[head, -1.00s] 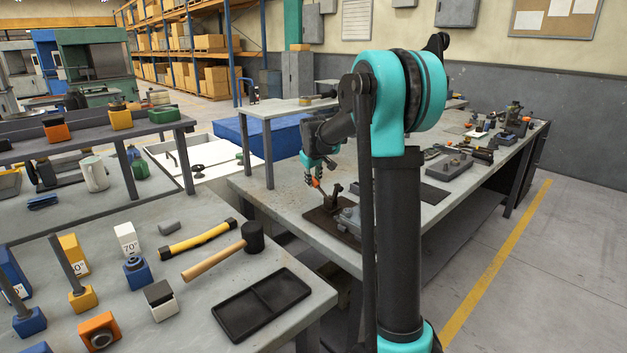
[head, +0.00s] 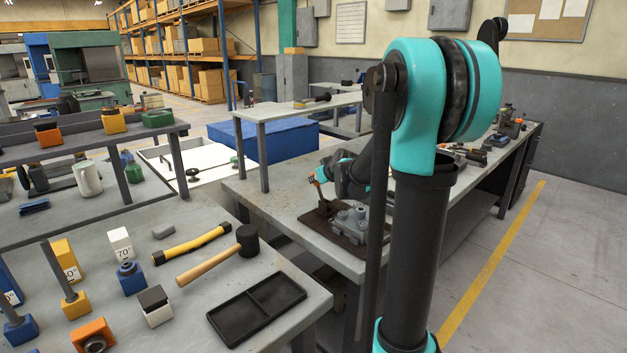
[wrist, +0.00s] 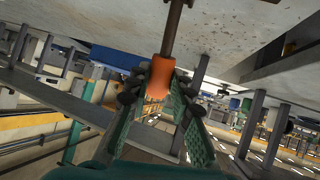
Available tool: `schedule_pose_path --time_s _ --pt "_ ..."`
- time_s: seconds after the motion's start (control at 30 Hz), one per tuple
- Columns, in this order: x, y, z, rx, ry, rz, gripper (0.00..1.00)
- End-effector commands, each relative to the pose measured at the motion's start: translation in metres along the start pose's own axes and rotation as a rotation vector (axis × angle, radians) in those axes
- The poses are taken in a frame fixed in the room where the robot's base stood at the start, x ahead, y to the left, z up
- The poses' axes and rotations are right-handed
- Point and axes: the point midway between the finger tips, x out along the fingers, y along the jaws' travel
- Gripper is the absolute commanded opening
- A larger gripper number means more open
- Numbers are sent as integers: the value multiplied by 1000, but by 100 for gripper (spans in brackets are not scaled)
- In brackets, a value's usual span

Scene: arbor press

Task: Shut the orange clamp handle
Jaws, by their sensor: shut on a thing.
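The orange clamp handle (wrist: 160,74) sits between the fingers of my gripper (wrist: 158,90) in the wrist view, its metal rod running up out of the picture. My gripper is shut on the orange grip. In the head view the orange handle (head: 317,179) shows small, raised above the clamp on a dark base plate (head: 311,221) at the near edge of the far workbench. My gripper (head: 320,173) is at the handle there, partly hidden by my arm. A grey block (head: 351,217) stands on the plate, partly behind my arm.
The near bench holds a black-headed mallet (head: 247,238), a yellow-and-black tool (head: 190,245) and a black tray (head: 256,308). A raised shelf (head: 300,108) stands at the back of the far workbench (head: 250,196). The floor on the right is clear.

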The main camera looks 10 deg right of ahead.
Motion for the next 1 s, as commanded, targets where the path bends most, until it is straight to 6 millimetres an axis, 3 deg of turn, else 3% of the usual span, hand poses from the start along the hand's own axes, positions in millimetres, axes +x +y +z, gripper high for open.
schedule_pose_path --time_s 0.4,0.97,1.0 --pt "-14 6 6 54 168 -5 0" --pt "-16 6 7 63 195 -8 0" --pt "-16 6 7 63 195 -8 22"
